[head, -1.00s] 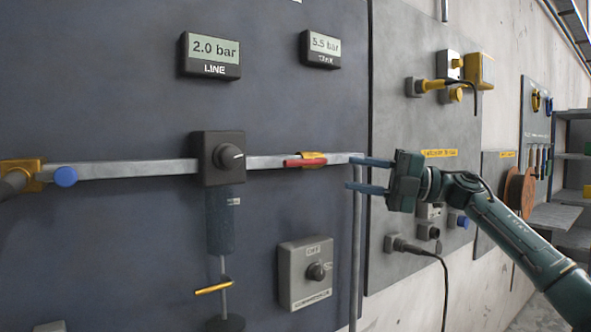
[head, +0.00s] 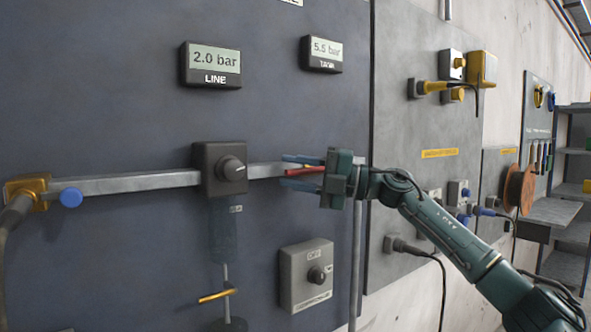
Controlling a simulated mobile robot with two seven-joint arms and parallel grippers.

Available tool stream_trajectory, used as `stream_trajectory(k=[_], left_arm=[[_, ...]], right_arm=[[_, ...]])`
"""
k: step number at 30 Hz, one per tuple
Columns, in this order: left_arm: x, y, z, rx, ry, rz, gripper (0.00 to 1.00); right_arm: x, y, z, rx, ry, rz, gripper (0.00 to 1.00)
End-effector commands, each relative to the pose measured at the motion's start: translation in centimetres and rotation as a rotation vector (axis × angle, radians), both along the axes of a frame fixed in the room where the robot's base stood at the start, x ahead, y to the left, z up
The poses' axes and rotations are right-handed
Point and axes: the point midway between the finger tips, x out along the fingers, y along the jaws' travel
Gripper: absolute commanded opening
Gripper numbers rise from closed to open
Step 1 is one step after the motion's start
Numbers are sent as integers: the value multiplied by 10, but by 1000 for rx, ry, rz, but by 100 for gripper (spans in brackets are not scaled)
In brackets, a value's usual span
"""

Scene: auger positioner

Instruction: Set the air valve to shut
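The air valve's red lever (head: 304,171) lies nearly along the grey horizontal pipe (head: 128,184), to the right of the dark regulator block. My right gripper (head: 300,172) is at the lever. Its two blue fingers are apart, one above and one below the red lever, and I see no clear contact. The gripper body hides the valve's brass part and the right end of the pipe. The LINE display (head: 210,65) reads 2.0 bar and the TANK display (head: 321,54) reads 5.5 bar. My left gripper is not in view.
The regulator block with its round knob (head: 232,169) is just left of the fingers. A grey switch box (head: 307,275) is below the gripper. A brass hose coupling (head: 24,191) is at the far left. A panel with plugs and cables stands behind my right arm.

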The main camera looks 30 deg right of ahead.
Motion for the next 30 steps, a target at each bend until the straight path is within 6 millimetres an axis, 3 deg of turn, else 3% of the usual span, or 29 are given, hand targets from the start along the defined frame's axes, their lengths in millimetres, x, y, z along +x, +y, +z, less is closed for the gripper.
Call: stream_trajectory(k=[6,18,30], left_arm=[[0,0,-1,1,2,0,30],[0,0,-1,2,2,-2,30],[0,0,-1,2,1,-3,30]], right_arm=[[0,0,0,0,0,0,33],[0,0,0,0,0,0,0],[0,0,0,0,0,0,0]])
